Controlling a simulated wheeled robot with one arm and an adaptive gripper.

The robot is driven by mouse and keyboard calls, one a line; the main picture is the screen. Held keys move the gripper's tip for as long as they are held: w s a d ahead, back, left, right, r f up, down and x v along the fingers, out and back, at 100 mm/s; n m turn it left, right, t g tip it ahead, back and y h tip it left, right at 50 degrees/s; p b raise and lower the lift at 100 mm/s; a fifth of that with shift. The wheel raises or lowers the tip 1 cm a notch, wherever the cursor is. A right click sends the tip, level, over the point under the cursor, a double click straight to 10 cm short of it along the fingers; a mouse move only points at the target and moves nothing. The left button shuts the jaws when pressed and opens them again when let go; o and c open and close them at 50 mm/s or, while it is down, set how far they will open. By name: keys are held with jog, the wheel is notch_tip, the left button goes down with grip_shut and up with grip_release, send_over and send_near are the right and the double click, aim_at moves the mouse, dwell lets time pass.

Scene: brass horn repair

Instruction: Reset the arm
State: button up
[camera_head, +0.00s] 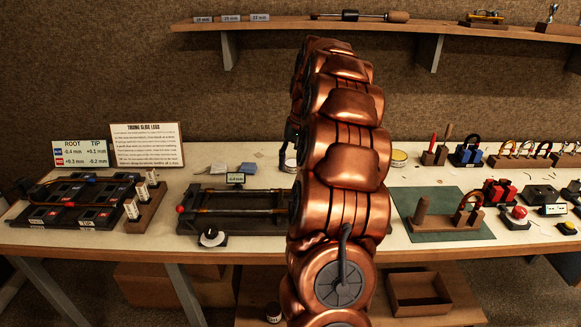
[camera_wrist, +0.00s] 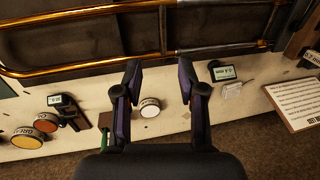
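My copper-coloured arm stands upright through the middle of the head view and hides part of the bench behind it. My gripper is hidden in that view. In the wrist view my gripper (camera_wrist: 160,68) is open, with its two dark, purple-sided fingers apart and nothing between them. A brass slide tube (camera_wrist: 90,71) runs across the top of the wrist view, beyond the fingertips. I cannot tell whether the fingertips touch anything.
The bench (camera_head: 275,163) holds a black slide fixture (camera_head: 250,217) left of my arm and a black rack (camera_head: 75,202) at far left. A green mat (camera_head: 445,231) with a wooden stand lies to the right. A shelf (camera_head: 270,25) runs above. An open box (camera_head: 418,303) sits below.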

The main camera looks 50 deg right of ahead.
dwell(0.5)
jog(key=s+a+r+n+g, duration=0.1)
jog(key=s+a+n, duration=0.15)
jog(key=a, duration=0.95)
jog(key=s+a+r+n+g, duration=0.1)
jog(key=s+a+n, duration=0.15)
jog(key=a, duration=0.95)
jog(key=s+a+f+n, duration=0.1)
jog(key=s+a+f, duration=0.1)
jog(key=s+a, duration=0.2)
jog(key=s+a+f+n+g+h, duration=0.1)
jog(key=s+a, duration=0.3)
jog(key=s, duration=0.7)
jog(key=s+a+f+n, duration=0.2)
jog(key=s+a+f, duration=0.1)
jog(key=s, duration=0.4)
jog(key=shift+s+a+f+h, duration=0.15)
jog(key=shift+a+f+h, duration=0.15)
jog(key=shift+a, duration=0.4)
